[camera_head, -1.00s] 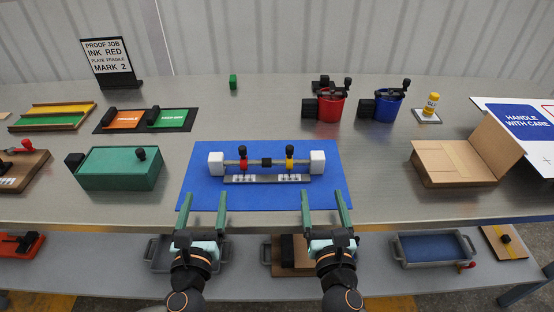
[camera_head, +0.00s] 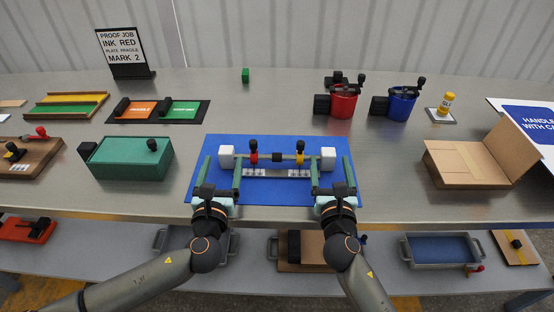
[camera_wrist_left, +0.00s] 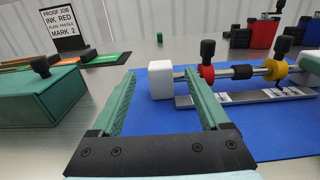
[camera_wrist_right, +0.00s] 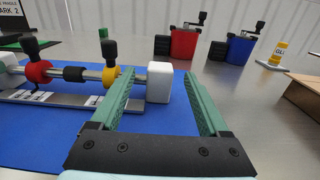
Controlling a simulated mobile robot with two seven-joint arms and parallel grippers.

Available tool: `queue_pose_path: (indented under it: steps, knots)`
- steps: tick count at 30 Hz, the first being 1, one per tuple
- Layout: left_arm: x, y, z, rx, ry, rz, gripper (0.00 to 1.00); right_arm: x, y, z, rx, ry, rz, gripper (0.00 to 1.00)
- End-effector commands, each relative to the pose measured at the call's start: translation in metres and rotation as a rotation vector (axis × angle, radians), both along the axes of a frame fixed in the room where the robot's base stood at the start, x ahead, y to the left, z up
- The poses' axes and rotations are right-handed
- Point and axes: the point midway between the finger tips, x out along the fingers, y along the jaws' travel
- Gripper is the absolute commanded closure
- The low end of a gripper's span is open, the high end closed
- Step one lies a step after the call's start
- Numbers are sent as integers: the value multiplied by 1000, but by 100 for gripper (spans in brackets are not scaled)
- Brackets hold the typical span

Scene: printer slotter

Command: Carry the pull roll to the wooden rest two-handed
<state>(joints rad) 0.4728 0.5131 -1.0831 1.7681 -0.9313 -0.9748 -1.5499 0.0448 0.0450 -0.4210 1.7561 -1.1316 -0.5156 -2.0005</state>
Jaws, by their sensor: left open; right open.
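The roll-like part in front of me is a silver shaft (camera_head: 271,158) with a red collar (camera_head: 253,155), a yellow collar (camera_head: 300,156) and white end blocks, lying across the blue mat (camera_head: 262,194). I cannot tell for sure that it is the pull roll. My left gripper (camera_head: 221,167) is open, with its fingers at either side of the left white block (camera_wrist_left: 161,80). My right gripper (camera_head: 332,167) is open, with its fingers at either side of the right white block (camera_wrist_right: 159,82). Neither grips anything. No wooden rest is clearly recognisable.
A green box (camera_head: 130,160) stands left of the mat, with a wooden board (camera_head: 38,160) further left. An open cardboard box (camera_head: 470,165) is at the right. Red (camera_head: 343,102) and blue (camera_head: 399,105) pots stand behind. A brown board (camera_head: 312,250) lies on the lower shelf.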

Motion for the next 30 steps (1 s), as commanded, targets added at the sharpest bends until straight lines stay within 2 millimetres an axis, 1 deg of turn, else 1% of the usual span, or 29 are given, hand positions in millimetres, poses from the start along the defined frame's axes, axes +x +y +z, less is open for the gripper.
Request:
queue_pose_path:
  steps: [1, 3, 7, 12, 20, 23, 30]
  knots:
    - [9, -1, 1, 1, -1, 1, 21, 10, -1, 1, 0, -1, -2, 21]
    - [20, -1, 1, 0, -1, 1, 21, 20, -1, 1, 1, 0, -1, 21]
    - [32, -2, 0, 0, -1, -1, 21, 32, -2, 0, 1, 0, -1, 21]
    - [39, -2, 0, -1, 1, 0, 21, 39, -2, 0, 1, 1, 0, 21]
    - [40, -2, 0, -1, 1, -1, 21, 40, -2, 0, 1, 1, 0, 21]
    - [40, -2, 0, -1, 1, -1, 31, 40, -2, 0, 1, 1, 0, 31]
    - [39, -2, 0, 0, 1, 0, 58, 39, -2, 0, 1, 1, 0, 58]
